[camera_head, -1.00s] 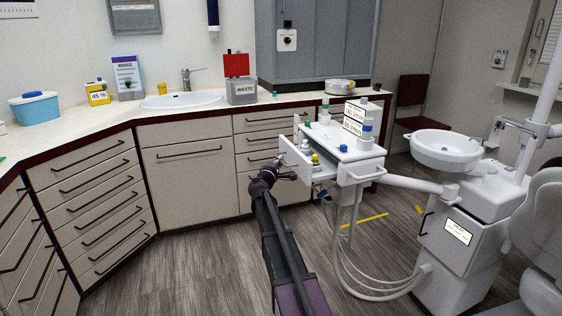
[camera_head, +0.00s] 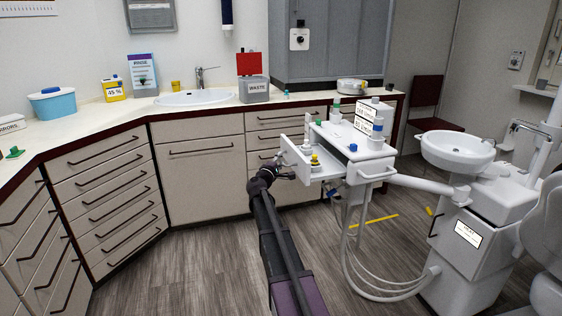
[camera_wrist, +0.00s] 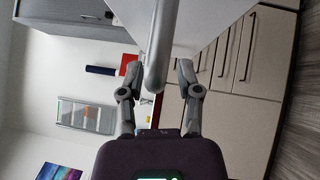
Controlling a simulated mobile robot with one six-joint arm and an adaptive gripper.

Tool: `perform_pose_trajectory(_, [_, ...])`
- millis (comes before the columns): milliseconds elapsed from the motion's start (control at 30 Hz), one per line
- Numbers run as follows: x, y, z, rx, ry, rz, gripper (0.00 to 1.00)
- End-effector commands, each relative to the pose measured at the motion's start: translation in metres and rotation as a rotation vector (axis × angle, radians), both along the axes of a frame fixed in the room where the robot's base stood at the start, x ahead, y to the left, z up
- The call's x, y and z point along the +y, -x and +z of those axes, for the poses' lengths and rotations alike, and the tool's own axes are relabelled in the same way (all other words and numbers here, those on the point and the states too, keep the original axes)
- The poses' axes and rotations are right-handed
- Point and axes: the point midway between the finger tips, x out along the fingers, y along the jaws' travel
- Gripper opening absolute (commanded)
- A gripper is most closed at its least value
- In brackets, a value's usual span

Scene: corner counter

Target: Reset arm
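My arm reaches forward from the bottom of the head view, with my gripper (camera_head: 287,170) beside the front of an open drawer (camera_head: 326,171) on the white dental unit (camera_head: 362,150). The drawer holds small bottles, one with a yellow cap (camera_head: 315,161). In the wrist view my gripper (camera_wrist: 159,68) has its two fingers spread apart. A rounded grey bar, seemingly the drawer's handle (camera_wrist: 158,45), lies between them with a gap visible on each side. I cannot tell whether either finger touches it.
A counter (camera_head: 130,118) with cabinets runs along the back and left, carrying a sink (camera_head: 195,97) and a waste box (camera_head: 254,90). Hoses (camera_head: 347,240) hang below the dental unit. A basin (camera_head: 458,150) stands right. Floor left of my arm is clear.

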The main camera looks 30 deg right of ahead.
Motion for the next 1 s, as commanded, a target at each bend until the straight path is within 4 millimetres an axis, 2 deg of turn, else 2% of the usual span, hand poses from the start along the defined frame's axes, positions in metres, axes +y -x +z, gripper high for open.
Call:
perform_pose_trajectory(567, [0.0,0.003,0.0,0.001,-0.005,-0.005,0.48])
perform_pose_trajectory(767, [0.02,0.008,-0.003,0.015,-0.04,-0.016,0.48])
perform_pose_trajectory(867, [0.031,0.019,-0.01,0.007,-0.095,-0.032,0.48])
perform_pose_trajectory(1000, [0.045,0.042,-0.028,-0.022,-0.216,-0.071,0.48])
